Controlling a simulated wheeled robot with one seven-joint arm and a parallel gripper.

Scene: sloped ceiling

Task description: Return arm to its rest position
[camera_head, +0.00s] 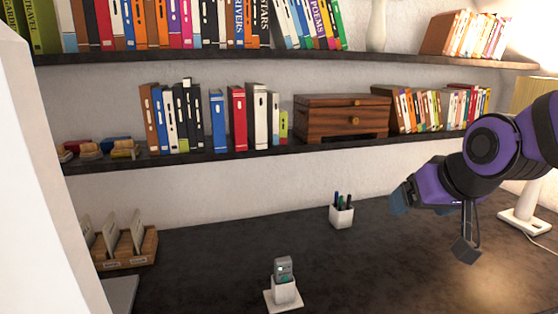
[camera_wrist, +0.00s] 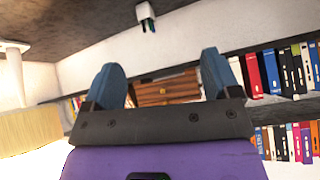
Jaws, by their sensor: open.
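My gripper (camera_head: 402,197) is at the right of the head view, on the end of my purple and black arm. It is held in the air above the right part of the dark desk (camera_head: 390,270), to the right of the white pen cup (camera_head: 342,216). In the wrist view the two blue fingers of my gripper (camera_wrist: 160,78) stand wide apart with nothing between them. Behind them shows the wooden drawer box (camera_wrist: 165,90), some way off. The wrist view is turned upside down, with the pen cup (camera_wrist: 146,15) at its top.
A small grey device in a white holder (camera_head: 284,288) stands on the desk at the front. A wooden card rack (camera_head: 135,252) is at the left. Two dark shelves (camera_head: 250,153) with books run along the wall. A lamp (camera_head: 524,222) stands behind my arm. The middle of the desk is clear.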

